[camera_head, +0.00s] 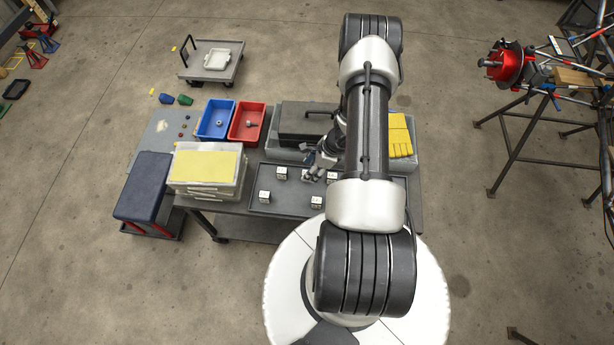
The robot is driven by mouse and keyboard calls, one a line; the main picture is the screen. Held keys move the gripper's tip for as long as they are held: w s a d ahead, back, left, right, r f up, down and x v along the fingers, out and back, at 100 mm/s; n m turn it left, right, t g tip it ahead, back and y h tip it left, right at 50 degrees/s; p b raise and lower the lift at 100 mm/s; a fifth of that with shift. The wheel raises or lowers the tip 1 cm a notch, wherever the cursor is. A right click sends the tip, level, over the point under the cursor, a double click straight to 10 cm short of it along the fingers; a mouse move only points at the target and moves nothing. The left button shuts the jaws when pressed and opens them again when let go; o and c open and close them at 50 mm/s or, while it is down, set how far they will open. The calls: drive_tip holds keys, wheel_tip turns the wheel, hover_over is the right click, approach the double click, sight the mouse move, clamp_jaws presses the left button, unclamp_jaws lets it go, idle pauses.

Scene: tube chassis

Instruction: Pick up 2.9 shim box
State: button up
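Several small white boxes with dark printed labels stand on a dark grey tray (290,199). One box (282,173) is at the tray's back left, one box (265,197) at its front left, one box (317,202) at its front middle, and one box (332,177) right of my gripper. The labels are too small to read, so I cannot tell which is the 2.9 shim box. My gripper (313,173) is low over the back middle of the tray, close to the boxes. Its fingers are small and unclear. My arm hides the tray's right part.
A blue bin (216,119) and a red bin (247,121) stand behind the tray. Stacked white containers with a yellow top (207,163) stand left of it. Yellow pieces (400,136) lie in a grey container at the right.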

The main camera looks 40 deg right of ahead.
drive_tip(key=b+x, duration=0.1)
drive_tip(key=x, duration=0.3)
drive_tip(key=shift+w+f, duration=0.1)
drive_tip(key=shift+f, duration=0.2)
drive_tip(key=shift+r, duration=0.1)
drive_tip(key=shift+c, duration=0.4)
clamp_jaws()
